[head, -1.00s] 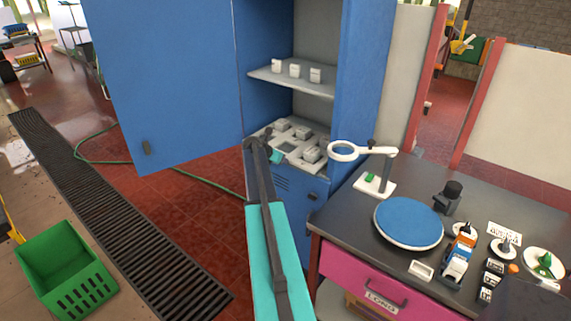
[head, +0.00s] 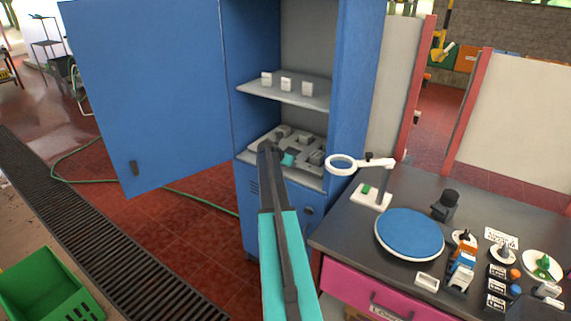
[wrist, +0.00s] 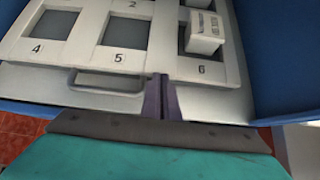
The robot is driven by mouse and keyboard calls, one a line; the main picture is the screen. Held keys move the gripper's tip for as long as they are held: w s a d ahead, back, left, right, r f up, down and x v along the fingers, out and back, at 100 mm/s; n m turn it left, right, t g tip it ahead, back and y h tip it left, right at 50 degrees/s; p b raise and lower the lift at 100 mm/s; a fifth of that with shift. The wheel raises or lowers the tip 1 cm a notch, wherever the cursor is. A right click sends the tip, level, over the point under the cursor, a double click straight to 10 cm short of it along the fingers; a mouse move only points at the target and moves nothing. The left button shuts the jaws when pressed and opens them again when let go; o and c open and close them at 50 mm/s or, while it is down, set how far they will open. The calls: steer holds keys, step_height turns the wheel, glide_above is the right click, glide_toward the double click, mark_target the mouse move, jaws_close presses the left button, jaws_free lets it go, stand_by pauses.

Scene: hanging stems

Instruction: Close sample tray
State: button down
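The sample tray (head: 257,141) is a pale grey tray on the lower shelf of the open blue cabinet. In the wrist view, the tray (wrist: 86,35) shows numbered slots. Slots 4 and 5 look empty; a white box (wrist: 205,32) sits at slot 6. A grey bar handle (wrist: 105,84) runs along its near edge. My gripper (head: 267,146) reaches into the cabinet at the tray's front. In the wrist view, my gripper's fingers (wrist: 161,88) are together with nothing seen between them, just right of the handle. Contact with the tray front cannot be told.
The cabinet door (head: 150,95) stands open to the left. An upper shelf (head: 285,95) holds small white boxes. A desk (head: 345,228) at right carries a ring magnifier (head: 341,164), a blue disc (head: 409,233) and small items. A green crate (head: 45,285) sits on the floor at left.

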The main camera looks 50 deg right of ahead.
steer(key=shift+s+d+r, duration=0.25)
steer(key=shift+s+d, duration=0.05)
steer(key=shift+d, duration=0.35)
steer(key=shift+w+a, duration=0.15)
steer(key=shift+w+a+f, duration=0.1)
steer(key=shift+a+f, duration=0.2)
steer(key=shift+a, duration=0.55)
steer(key=a, duration=0.4)
steer(key=shift+r, duration=0.3)
steer(key=b+v, duration=0.3)
steer(key=v, duration=0.6)
steer(key=shift+r, duration=0.15)
